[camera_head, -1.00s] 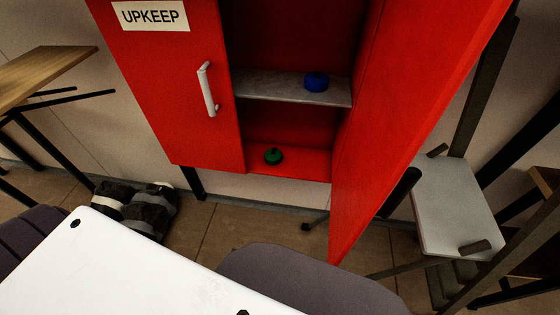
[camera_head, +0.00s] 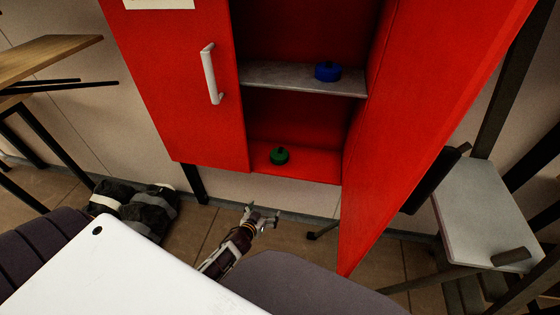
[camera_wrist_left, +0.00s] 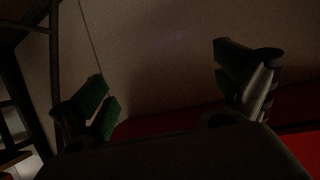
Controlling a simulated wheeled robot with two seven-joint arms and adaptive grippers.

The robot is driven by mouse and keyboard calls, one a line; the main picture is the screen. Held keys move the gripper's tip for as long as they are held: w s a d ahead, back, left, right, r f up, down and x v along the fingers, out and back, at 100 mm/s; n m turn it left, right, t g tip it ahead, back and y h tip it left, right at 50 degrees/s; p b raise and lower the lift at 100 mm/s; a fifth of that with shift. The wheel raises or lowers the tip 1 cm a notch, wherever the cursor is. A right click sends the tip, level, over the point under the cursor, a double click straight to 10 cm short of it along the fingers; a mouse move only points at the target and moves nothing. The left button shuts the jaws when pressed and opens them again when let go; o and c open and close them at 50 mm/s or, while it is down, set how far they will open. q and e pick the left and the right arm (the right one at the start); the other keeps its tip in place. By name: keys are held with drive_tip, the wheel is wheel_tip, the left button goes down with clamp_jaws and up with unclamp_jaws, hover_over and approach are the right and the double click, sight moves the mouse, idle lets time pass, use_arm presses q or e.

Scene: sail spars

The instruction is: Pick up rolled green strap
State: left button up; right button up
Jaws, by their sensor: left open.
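The rolled green strap (camera_head: 279,155) is a small dark green roll on the red bottom shelf (camera_head: 318,170) of the open red cabinet. My left gripper (camera_head: 262,215) shows in the head view below the cabinet's bottom edge, lower than the strap and apart from it. Its fingers are open and empty. In the left wrist view the two fingers (camera_wrist_left: 165,90) stand wide apart, with a pale wall and a strip of red surface behind them. The strap does not show clearly there. My right gripper is not in view.
A blue roll (camera_head: 327,71) sits on the grey middle shelf (camera_head: 285,77). A white table top (camera_head: 110,270) and a dark seat (camera_head: 310,285) are in front.

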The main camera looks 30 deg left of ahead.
use_arm(q)
drive_tip(key=w+a+r+t+b, duration=0.1)
drive_tip(key=w+r+t+b, duration=0.25)
drive_tip(key=r, duration=0.45)
drive_tip(key=t+b, duration=0.1)
drive_tip(key=b, duration=0.2)
approach(276, 160)
drive_tip(key=shift+w+f, duration=0.15)
drive_tip(key=shift+f, duration=0.15)
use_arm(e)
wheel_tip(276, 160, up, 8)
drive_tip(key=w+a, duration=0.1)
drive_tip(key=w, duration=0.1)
use_arm(q)
drive_tip(key=shift+w, duration=0.1)
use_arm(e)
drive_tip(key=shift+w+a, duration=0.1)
use_arm(q)
drive_tip(key=shift+w+a+f, duration=0.1)
drive_tip(key=shift+w+a, duration=0.05)
drive_tip(key=shift+w, duration=1.55)
drive_tip(key=shift+w+f+b, duration=0.1)
drive_tip(key=shift+w+b, duration=0.25)
drive_tip(key=shift+w, duration=0.95)
drive_tip(key=shift+w+a, duration=0.1)
drive_tip(key=shift+w, duration=1.1)
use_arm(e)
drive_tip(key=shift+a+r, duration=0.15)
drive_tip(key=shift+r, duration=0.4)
